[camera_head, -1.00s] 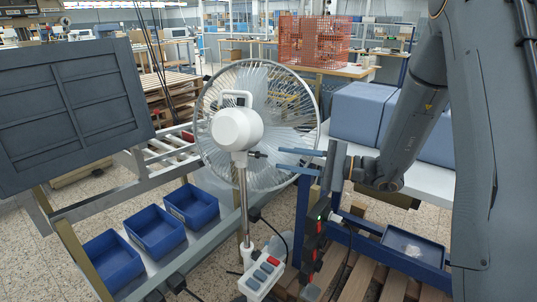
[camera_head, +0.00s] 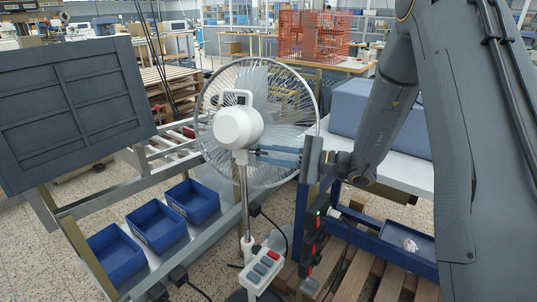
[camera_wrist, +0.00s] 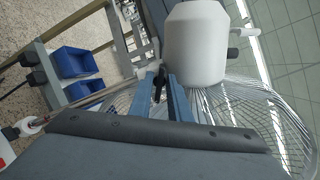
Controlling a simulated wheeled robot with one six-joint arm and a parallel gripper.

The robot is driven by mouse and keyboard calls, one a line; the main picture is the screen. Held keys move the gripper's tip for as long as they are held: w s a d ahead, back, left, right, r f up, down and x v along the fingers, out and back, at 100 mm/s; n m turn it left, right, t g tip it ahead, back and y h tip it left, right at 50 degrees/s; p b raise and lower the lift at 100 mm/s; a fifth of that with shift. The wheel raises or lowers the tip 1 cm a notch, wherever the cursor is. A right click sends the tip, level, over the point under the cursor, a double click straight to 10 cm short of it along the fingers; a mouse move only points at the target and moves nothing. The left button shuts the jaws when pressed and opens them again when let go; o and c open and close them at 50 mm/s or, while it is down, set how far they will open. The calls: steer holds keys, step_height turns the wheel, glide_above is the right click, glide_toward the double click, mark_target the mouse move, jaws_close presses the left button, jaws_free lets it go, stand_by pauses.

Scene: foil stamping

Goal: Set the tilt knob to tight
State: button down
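A white pedestal fan has a round motor head (camera_head: 238,127), which is also large in the wrist view (camera_wrist: 195,45). Its wire cage (camera_head: 285,95) is behind the head. My gripper (camera_head: 256,153) reaches in from the right, just below the head at the top of the pole. Its two blue fingers lie close together, one on each side of the small black tilt knob (camera_wrist: 159,84). They appear shut on the knob. In the head view the fingers hide most of the knob. No tight mark can be read.
A red-and-grey button panel (camera_head: 265,267) is low on the fan pole. Several blue bins (camera_head: 156,230) stand on the rack at left. A blue frame (camera_head: 385,255) and pallet slats lie below my arm. A dark panelled board (camera_head: 70,110) is at far left.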

steer(key=shift+m, duration=1.6)
steer(key=c, duration=1.9)
jaws_free()
